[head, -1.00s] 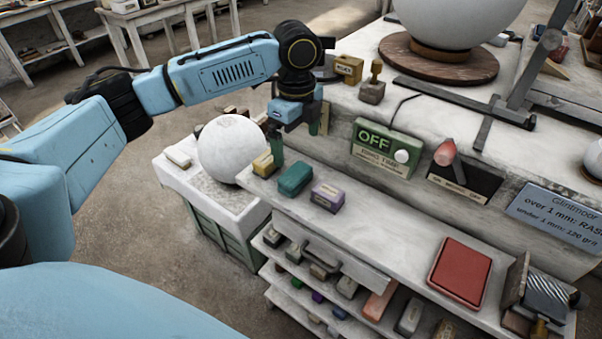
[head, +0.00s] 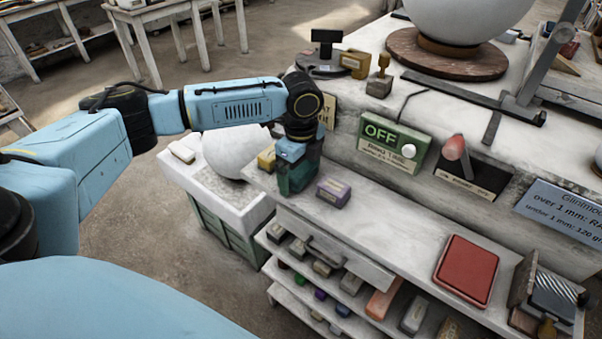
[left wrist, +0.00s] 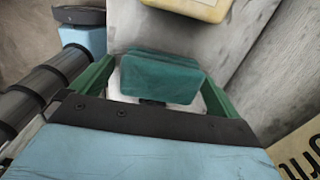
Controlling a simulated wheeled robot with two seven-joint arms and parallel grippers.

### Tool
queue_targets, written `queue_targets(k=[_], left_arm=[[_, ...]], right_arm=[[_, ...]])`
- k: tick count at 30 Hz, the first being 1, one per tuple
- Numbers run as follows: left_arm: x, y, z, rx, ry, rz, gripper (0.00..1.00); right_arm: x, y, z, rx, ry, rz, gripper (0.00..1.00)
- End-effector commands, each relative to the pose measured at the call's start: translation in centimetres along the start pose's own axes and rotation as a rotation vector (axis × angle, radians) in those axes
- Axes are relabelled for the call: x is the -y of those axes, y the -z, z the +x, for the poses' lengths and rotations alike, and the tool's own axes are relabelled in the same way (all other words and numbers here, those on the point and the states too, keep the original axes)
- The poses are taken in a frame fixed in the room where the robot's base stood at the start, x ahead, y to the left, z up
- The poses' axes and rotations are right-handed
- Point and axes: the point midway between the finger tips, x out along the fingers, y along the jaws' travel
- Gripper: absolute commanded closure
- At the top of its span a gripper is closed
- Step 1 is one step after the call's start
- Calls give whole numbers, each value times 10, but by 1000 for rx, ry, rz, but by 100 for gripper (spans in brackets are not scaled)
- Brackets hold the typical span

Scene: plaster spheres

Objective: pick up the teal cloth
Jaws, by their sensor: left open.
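The teal cloth (left wrist: 162,78) is a folded, block-shaped bundle on the pale shelf. In the left wrist view it lies between the two green fingers of my left gripper (left wrist: 158,86). The gripper is open, with a finger on each side of the cloth; I cannot tell whether they touch it. In the head view my left gripper (head: 297,182) points down over the cloth and mostly hides it. My right gripper is not in view.
A purple block (head: 333,192) stands close to the right of the gripper and a yellow block (head: 267,158) close to the left. A white sphere (head: 230,152) sits beyond. A red pad (head: 466,270) lies farther right; the shelf between is clear.

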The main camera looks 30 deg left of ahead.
Motion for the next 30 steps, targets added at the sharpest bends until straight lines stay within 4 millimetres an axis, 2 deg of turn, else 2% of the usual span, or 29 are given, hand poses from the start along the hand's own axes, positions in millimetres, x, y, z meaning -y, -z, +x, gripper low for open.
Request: queue_targets(k=[2,12,20,23,30], left_arm=[[0,0,0,0,0,0,3],[0,0,-1,-1,1,0,46],[1,0,-5,-1,2,0,46],[1,0,-18,-1,4,0,46],[1,0,-67,-2,4,-1,46]], right_arm=[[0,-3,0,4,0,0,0],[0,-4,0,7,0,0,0],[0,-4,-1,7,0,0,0],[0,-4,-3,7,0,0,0],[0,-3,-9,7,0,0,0]])
